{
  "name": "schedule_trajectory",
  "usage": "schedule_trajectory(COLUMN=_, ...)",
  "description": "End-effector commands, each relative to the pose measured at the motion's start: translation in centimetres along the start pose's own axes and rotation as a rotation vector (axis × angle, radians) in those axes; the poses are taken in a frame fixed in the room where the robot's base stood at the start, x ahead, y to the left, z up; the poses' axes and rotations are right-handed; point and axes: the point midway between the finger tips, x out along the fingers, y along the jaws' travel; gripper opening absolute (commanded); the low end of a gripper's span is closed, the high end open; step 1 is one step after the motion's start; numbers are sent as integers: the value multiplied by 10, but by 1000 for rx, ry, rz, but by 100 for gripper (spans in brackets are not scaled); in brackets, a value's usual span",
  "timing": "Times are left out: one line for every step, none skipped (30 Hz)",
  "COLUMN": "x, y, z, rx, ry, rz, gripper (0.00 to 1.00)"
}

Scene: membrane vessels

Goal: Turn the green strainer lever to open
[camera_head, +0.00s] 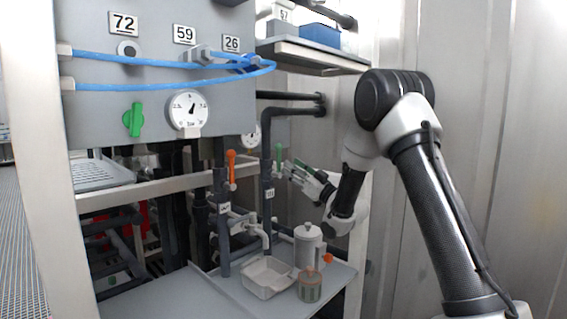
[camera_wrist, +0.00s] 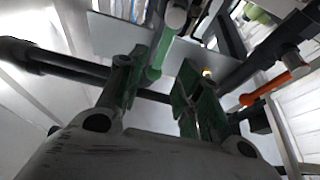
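The green lever (camera_head: 279,154) stands upright on a dark vertical pipe, right of the orange lever. My gripper (camera_head: 289,170) is just to its right, with its fingers pointing at it. In the wrist view the green lever (camera_wrist: 161,55) appears between the two green-padded fingertips of my gripper (camera_wrist: 162,80), nearer the left finger. The fingers are spread apart. I cannot tell whether either finger touches the lever.
An orange lever (camera_head: 231,167) stands left of the green one; it also shows in the wrist view (camera_wrist: 275,88). A green knob (camera_head: 133,119) and a gauge (camera_head: 188,110) are on the grey panel. Below are a white tray (camera_head: 252,281) and a lidded vessel (camera_head: 308,246).

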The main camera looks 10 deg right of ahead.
Motion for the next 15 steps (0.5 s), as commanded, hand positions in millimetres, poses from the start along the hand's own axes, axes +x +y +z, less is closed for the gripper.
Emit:
schedule_trajectory(x=-11, y=2, z=0, rx=1, ry=-2, rz=3, gripper=35)
schedule_trajectory(x=-16, y=1, z=0, rx=1, ry=-2, rz=3, gripper=35)
schedule_trajectory(x=-22, y=1, z=0, rx=1, ry=-1, rz=2, gripper=35)
schedule_trajectory(x=-27, y=1, z=0, rx=1, ry=-2, rz=2, gripper=35)
schedule_trajectory(x=-30, y=1, z=0, rx=0, ry=0, rz=2, gripper=35)
schedule_trajectory(x=-35, y=1, z=0, rx=-1, ry=0, rz=2, gripper=35)
schedule_trajectory(x=-37, y=1, z=0, rx=-1, ry=0, rz=2, gripper=35)
schedule_trajectory(x=-39, y=1, z=0, rx=-1, ry=0, rz=1, gripper=35)
schedule_trajectory(x=-41, y=0, z=0, rx=-1, ry=1, rz=0, gripper=35)
schedule_trajectory(x=-42, y=0, z=0, rx=-1, ry=1, rz=0, gripper=35)
schedule_trajectory(x=-42, y=0, z=0, rx=-1, ry=1, rz=0, gripper=35)
schedule_trajectory(x=-43, y=0, z=-1, rx=-1, ry=2, rz=-1, gripper=35)
schedule_trajectory(x=-43, y=0, z=-1, rx=-1, ry=2, rz=-1, gripper=35)
schedule_trajectory(x=-43, y=0, z=-1, rx=0, ry=2, rz=-1, gripper=35)
schedule_trajectory(x=-43, y=0, z=-1, rx=-1, ry=2, rz=-1, gripper=35)
